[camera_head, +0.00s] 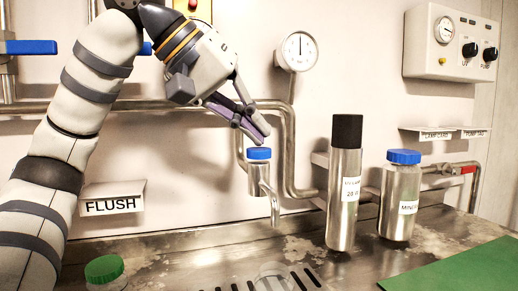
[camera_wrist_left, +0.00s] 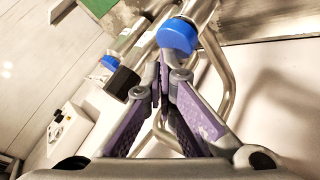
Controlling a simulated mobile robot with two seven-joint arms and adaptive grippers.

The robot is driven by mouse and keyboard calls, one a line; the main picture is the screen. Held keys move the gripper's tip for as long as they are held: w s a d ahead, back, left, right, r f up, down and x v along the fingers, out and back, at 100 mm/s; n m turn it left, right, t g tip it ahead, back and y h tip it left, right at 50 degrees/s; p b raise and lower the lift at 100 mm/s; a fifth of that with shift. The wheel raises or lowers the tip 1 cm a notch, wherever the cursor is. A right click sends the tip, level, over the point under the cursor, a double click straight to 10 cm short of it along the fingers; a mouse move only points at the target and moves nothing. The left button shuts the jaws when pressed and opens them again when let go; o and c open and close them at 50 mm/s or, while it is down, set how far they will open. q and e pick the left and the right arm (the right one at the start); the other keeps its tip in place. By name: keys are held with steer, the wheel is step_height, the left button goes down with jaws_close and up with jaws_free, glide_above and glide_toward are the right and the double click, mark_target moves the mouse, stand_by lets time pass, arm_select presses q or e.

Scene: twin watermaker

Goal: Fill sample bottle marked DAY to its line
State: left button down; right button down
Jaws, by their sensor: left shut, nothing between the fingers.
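My left gripper (camera_head: 256,130) is shut and empty, its purple fingers pointing down just above the blue-topped tap (camera_head: 258,154) on the wall pipe. In the left wrist view the fingertips (camera_wrist_left: 163,75) are close to the blue top (camera_wrist_left: 177,38); I cannot tell whether they touch it. The tap's curved spout (camera_head: 273,207) hangs over the steel counter. A clear, round vessel (camera_head: 272,272) stands on the slotted drain below; no DAY mark or fill line is readable on it. A green-lidded jar (camera_head: 105,270) is at the lower left, cut off by the frame. My right gripper is not in view.
A tall black-capped steel cylinder (camera_head: 344,190) and a blue-lidded steel canister (camera_head: 402,190) stand right of the tap. A green mat (camera_head: 465,270) lies at front right. A FLUSH sign (camera_head: 113,203), gauge (camera_head: 299,50) and control box (camera_head: 452,42) are on the wall.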

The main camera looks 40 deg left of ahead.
arm_select(q)
steer(key=shift+f, duration=0.5)
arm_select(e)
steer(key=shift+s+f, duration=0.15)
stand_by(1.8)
